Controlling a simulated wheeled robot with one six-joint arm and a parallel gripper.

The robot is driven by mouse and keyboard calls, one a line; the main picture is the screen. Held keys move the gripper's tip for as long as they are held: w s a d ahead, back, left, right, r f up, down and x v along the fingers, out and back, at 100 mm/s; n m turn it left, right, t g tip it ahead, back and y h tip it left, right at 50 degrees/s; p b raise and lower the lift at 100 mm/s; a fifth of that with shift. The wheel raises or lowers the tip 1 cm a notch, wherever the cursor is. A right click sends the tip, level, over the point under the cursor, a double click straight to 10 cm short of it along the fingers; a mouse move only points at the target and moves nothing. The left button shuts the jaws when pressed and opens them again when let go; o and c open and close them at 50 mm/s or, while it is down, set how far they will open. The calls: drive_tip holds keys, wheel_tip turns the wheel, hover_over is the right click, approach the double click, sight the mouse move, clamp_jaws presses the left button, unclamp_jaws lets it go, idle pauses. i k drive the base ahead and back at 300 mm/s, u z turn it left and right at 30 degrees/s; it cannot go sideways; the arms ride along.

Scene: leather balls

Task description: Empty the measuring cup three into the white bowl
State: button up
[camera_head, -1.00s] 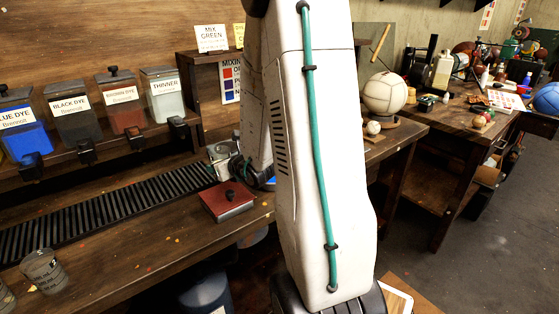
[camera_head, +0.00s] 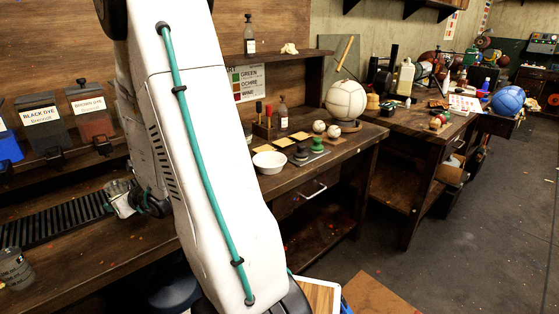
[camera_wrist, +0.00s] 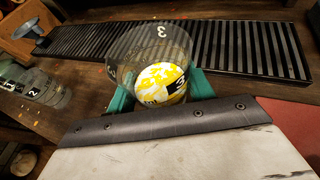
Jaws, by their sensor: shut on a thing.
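Measuring cup three (camera_wrist: 162,38) is a clear cup marked "3", held between the green fingers of my gripper (camera_wrist: 161,92) in the wrist view. A rounded white and yellow mass shows inside the cup. In the head view the cup (camera_head: 119,197) shows left of my arm, near the slatted grate, and my gripper (camera_head: 133,203) is partly hidden by my arm. The white bowl (camera_head: 270,162) stands on the workbench to the right of my arm, well apart from the cup. It looks empty, though its inside is small in view.
Another measuring cup (camera_wrist: 37,84), marked "2", stands at the left in the wrist view. The slatted grate (camera_wrist: 240,45) runs along the bench. Near the bowl are a bottle (camera_head: 283,113), a green-topped item (camera_head: 317,146), small balls and a large pale ball (camera_head: 354,99).

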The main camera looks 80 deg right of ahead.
sight(270, 162)
drive_tip(key=k, duration=0.75)
drive_tip(key=z, duration=0.8)
drive_tip(key=i, duration=0.5)
drive_tip(key=u, duration=0.1)
